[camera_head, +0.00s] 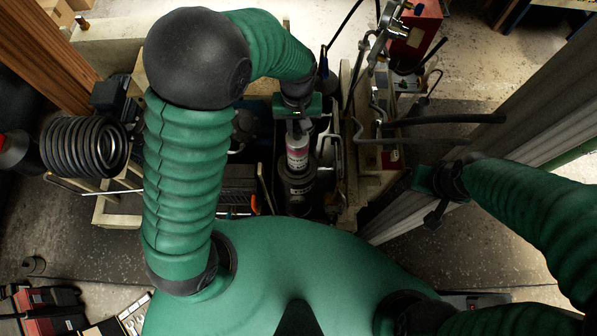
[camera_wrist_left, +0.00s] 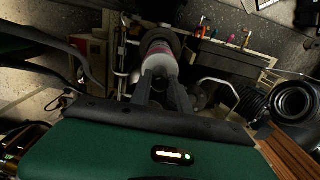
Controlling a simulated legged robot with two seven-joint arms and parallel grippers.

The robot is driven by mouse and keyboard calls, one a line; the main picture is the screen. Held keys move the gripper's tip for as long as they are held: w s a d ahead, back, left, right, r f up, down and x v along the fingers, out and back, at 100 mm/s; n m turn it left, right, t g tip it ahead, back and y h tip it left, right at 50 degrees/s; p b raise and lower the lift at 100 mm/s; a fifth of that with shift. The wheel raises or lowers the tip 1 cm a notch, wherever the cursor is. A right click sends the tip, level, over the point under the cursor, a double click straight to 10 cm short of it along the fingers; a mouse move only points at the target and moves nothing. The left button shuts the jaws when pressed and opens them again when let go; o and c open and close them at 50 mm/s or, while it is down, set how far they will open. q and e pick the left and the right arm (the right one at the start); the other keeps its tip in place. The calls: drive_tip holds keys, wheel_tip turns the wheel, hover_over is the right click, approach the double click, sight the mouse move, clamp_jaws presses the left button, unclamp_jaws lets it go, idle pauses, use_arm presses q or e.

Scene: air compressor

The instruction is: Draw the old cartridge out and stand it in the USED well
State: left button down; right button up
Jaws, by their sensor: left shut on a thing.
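The old cartridge (camera_head: 297,152) is a pale cylinder with a reddish band, in the middle of the head view. My left gripper (camera_head: 296,122) is shut on its near-white end. The wrist view shows both dark fingers (camera_wrist_left: 165,88) on the cartridge (camera_wrist_left: 158,52). The cartridge's other end meets a dark round housing (camera_head: 297,186); I cannot tell how much of it is inside. My right gripper (camera_head: 437,190) hangs at the right, well apart from the cartridge; its jaw opening is unclear. I cannot make out a well marked USED.
A coiled black hose (camera_head: 85,147) is at the left. Metal pipes and a gauge assembly (camera_head: 385,40) stand right of the cartridge, near a red box (camera_head: 417,28). A dark tray (camera_wrist_left: 228,58) with coloured-handled tools is beside the housing. A grey post edge rises at the right.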

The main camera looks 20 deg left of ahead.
use_arm(q)
drive_tip(key=shift+r, duration=3.9)
drive_tip(key=shift+f, duration=0.1)
